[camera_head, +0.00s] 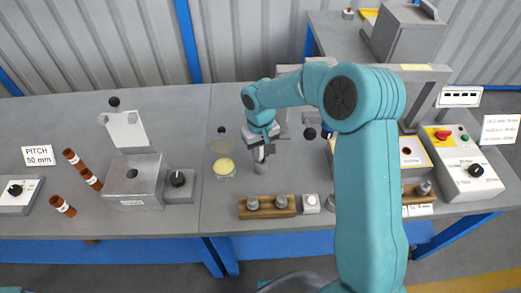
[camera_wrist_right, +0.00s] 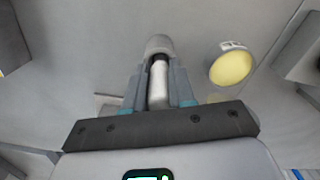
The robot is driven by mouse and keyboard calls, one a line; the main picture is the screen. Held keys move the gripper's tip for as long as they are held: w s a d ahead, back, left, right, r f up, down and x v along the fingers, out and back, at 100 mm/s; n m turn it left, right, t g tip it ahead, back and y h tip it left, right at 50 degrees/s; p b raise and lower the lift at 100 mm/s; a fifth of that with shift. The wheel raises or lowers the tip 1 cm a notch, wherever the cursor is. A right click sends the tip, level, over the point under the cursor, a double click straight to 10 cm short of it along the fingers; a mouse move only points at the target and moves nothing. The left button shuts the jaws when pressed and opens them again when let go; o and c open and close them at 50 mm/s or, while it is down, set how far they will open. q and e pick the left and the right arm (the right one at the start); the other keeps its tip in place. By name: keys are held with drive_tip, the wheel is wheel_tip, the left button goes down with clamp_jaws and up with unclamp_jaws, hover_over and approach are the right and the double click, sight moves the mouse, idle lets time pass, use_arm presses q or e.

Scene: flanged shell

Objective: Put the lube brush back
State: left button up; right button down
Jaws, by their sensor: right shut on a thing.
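My right gripper (camera_head: 260,150) is low over the middle of the table. In the right wrist view its fingers (camera_wrist_right: 159,85) are shut on a pale cylindrical handle (camera_wrist_right: 159,85), which looks like the lube brush. A wider grey cylinder (camera_wrist_right: 159,44) is at the handle's far end. In the head view a grey cylinder (camera_head: 260,168) shows just below the fingers; I cannot tell whether it is part of the brush or a holder around it. A round dish with yellow content (camera_head: 224,167) stands just left of the gripper, also in the wrist view (camera_wrist_right: 231,66). My left gripper is not in view.
A wooden block with grey knobs (camera_head: 268,207) and a small white box (camera_head: 310,204) lie in front. A control box with a red button (camera_head: 459,160) is at right.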

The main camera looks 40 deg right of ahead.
drive_tip(key=shift+s+r, duration=0.15)
drive_tip(key=shift+s, duration=0.05)
drive_tip(key=c, duration=0.9)
unclamp_jaws()
drive_tip(key=shift+w+f, duration=0.15)
drive_tip(key=shift+f, duration=0.1)
drive_tip(key=shift+c, duration=0.2)
drive_tip(key=shift+r, duration=0.1)
wheel_tip(320, 180, up, 12)
drive_tip(key=shift+w+f, duration=0.1)
drive_tip(key=shift+f, duration=0.15)
drive_tip(key=shift+r, duration=0.45)
drive_tip(key=shift+f, duration=0.1)
